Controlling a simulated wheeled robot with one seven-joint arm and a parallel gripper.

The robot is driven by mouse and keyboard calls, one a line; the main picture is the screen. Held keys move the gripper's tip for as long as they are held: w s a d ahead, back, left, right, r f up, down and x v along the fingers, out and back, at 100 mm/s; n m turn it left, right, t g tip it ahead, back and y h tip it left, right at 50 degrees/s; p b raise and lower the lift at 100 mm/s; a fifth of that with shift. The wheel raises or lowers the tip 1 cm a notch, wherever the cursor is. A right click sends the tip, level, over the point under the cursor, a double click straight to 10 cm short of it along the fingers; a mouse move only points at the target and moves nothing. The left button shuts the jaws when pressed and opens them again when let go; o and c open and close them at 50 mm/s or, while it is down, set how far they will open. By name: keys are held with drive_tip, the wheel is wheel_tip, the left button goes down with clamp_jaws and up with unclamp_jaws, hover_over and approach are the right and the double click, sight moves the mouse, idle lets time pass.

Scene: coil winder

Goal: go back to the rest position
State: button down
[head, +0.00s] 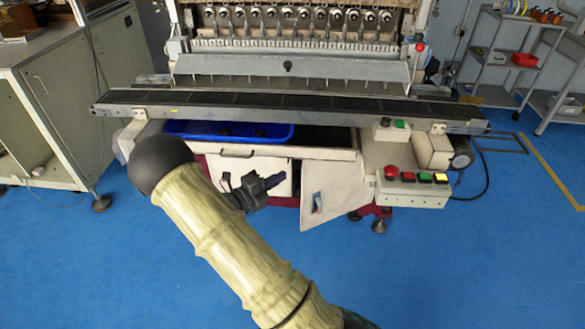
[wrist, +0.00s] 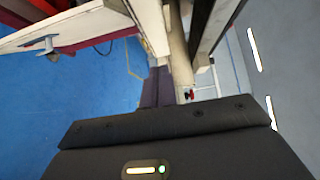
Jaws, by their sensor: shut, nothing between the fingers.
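My gripper (head: 274,181) is in front of the coil winder (head: 290,65), below its conveyor belt (head: 290,104) and near the white front panel (head: 268,165). It points to the right and its fingers are together with nothing between them. In the wrist view the dark fingers (wrist: 158,88) show side by side beyond the black gripper body. My arm reaches up from the bottom of the head view and hides part of the machine's lower left. Whether the gripper touches the panel I cannot tell.
A blue tray (head: 228,131) sits under the conveyor. A hanging panel (head: 334,190) and a button box (head: 412,188) are to the right of my gripper. A workbench (head: 55,95) stands at left, shelving (head: 497,62) at back right. The blue floor (head: 480,250) at front right is clear.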

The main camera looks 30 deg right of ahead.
drive_tip(key=s+a+m+g+y, duration=0.2)
drive_tip(key=s+m+g+y, duration=0.15)
drive_tip(key=s+m, duration=0.4)
drive_tip(key=s+a+m+g+y, duration=0.2)
drive_tip(key=s+m+y, duration=0.35)
drive_tip(key=m, duration=0.35)
drive_tip(key=s+a+r+m+t+y, duration=0.2)
drive_tip(key=a+m+y, duration=0.25)
drive_tip(key=m, duration=0.35)
drive_tip(key=s+a+r+m+t+y, duration=0.1)
drive_tip(key=s+a+m+y, duration=0.2)
drive_tip(key=a+m, duration=0.35)
wheel_tip(320, 180, up, 23)
drive_tip(key=m+t+y+p, duration=0.1)
drive_tip(key=m+p, duration=0.5)
drive_tip(key=p, duration=1.5)
drive_tip(key=shift+w+r+m+t, duration=0.15)
drive_tip(key=shift+m+t, duration=0.15)
drive_tip(key=shift+t, duration=0.35)
drive_tip(key=shift+a, duration=0.1)
